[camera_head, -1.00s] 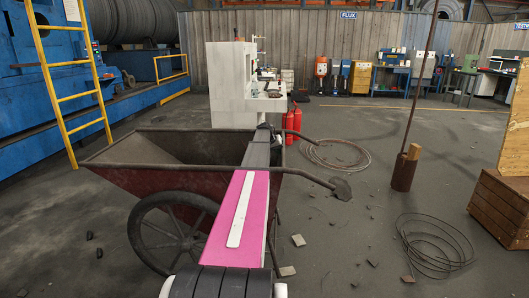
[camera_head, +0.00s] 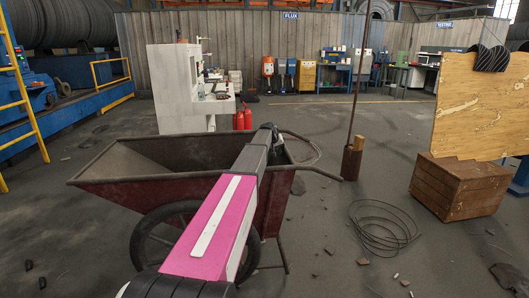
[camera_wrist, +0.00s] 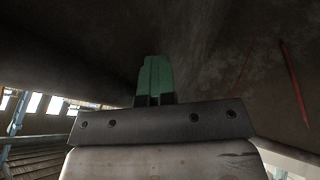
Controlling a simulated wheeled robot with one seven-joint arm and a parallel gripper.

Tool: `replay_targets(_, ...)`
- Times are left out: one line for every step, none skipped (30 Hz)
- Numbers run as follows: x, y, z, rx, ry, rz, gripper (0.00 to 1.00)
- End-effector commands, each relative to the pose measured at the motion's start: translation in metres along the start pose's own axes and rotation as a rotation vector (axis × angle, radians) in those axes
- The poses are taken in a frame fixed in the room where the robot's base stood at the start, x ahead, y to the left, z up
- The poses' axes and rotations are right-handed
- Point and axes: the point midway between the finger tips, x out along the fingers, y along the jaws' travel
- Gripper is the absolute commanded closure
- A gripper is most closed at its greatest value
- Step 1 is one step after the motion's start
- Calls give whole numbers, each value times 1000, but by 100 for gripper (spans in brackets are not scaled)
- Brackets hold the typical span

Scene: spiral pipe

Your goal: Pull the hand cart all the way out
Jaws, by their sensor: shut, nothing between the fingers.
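The hand cart (camera_head: 110,182) is a rusty red wheelbarrow with a dark spoked wheel, and it stands upright at the left-centre in the head view. A long handle (camera_head: 318,171) sticks out to its right. My pink arm crosses in front of the cart and hides part of its tray and wheel. The end of my arm is at the cart's right side, and the fingers are hidden there. In the wrist view my gripper (camera_wrist: 155,75) shows green fingers pressed together with nothing between them. Dark, worn surfaces fill the view close around them; contact cannot be told.
A wire coil (camera_head: 383,228) and scattered debris lie on the floor to the right. A post in a wooden block (camera_head: 352,160) stands beyond the handle. A wooden crate (camera_head: 460,188) with a board is at right. A white cabinet (camera_head: 180,90) and red extinguishers (camera_head: 243,118) stand behind.

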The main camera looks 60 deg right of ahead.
Motion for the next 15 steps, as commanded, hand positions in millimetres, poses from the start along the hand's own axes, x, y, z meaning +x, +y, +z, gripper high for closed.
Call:
replay_targets(9,16,-2,2,0,2,100)
replay_targets(12,23,-2,3,-1,2,100)
replay_targets(17,33,-2,2,-1,2,100)
replay_targets(21,40,-2,3,0,1,100)
replay_targets(25,48,-2,3,0,1,100)
replay_targets(30,58,-2,3,0,1,100)
replay_targets(33,65,-2,2,1,2,100)
replay_targets(37,72,-2,2,1,2,100)
replay_targets(42,82,-2,2,1,2,100)
replay_targets(45,89,-2,2,1,2,100)
replay_targets(48,96,-2,2,1,1,100)
replay_targets(52,104,-3,2,1,1,100)
replay_targets(55,110,-2,2,1,1,100)
replay_targets(58,116,-2,2,0,1,100)
replay_targets(62,124,-2,2,0,1,100)
